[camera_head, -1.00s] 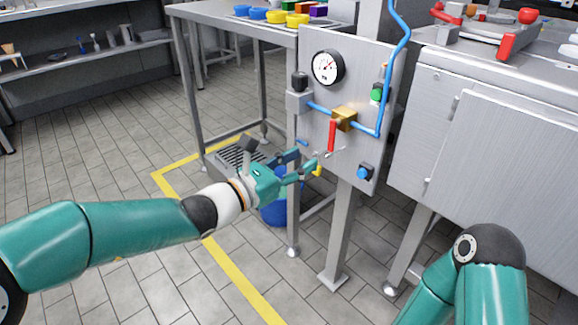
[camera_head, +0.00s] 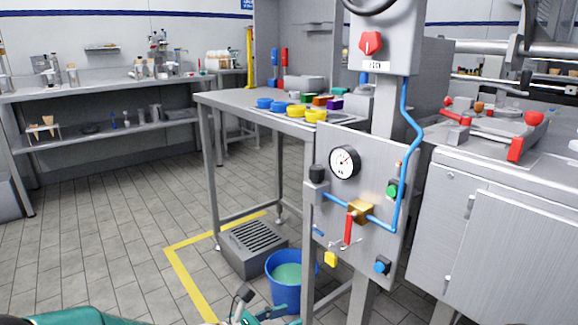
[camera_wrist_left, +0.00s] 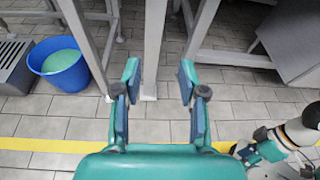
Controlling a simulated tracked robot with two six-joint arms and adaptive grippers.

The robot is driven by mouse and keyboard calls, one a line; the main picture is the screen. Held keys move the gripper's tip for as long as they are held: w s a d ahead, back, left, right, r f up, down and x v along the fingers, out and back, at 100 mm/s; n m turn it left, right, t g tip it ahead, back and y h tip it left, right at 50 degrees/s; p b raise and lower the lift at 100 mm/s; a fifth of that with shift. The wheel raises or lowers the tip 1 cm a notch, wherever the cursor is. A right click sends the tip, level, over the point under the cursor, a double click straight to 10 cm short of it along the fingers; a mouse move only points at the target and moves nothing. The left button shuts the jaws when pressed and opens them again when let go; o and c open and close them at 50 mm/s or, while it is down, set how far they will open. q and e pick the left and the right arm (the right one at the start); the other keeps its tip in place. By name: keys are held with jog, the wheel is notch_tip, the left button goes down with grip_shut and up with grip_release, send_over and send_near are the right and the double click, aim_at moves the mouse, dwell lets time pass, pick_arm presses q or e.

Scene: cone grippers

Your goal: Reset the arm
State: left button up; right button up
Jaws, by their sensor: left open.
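My left gripper (camera_wrist_left: 160,100) is open in the left wrist view, with nothing between its blue-padded fingers. It points toward the floor and table legs. In the head view only part of the left hand shows at the bottom edge, below the blue bucket. Part of my left arm shows at the bottom left. My right gripper cannot be made out in the head view. At the lower right of the left wrist view a white and teal part of an arm shows, but its fingers are not clear.
The grey panel (camera_head: 378,157) carries a gauge (camera_head: 345,162), a red valve lever (camera_head: 348,228) and blue piping. A blue bucket (camera_head: 288,293), also in the left wrist view (camera_wrist_left: 66,77), stands beside a grated box (camera_head: 254,247). A steel cabinet (camera_head: 515,225) stands right. Floor at left is clear.

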pick_arm(q)
jog(key=s+a+f+m+g+y+p, duration=0.1)
jog(key=s+a+f+m+g+y, duration=0.4)
jog(key=s+f+m, duration=0.75)
jog(key=s+a+f+m+g+y+p, duration=0.1)
jog(key=s+a+f+m+g+y, duration=0.4)
jog(key=s+f, duration=1.1)
notch_tip(320, 180, up, 39)
jog(key=w+a+m+t+h+p, duration=0.1)
jog(key=m+p, duration=0.5)
jog(key=p, duration=3.1)
jog(key=shift+w+a+t+h+p, duration=0.3)
jog(key=shift+w+t+h, duration=0.25)
jog(key=shift+w, duration=0.2)
jog(key=shift+f, duration=0.15)
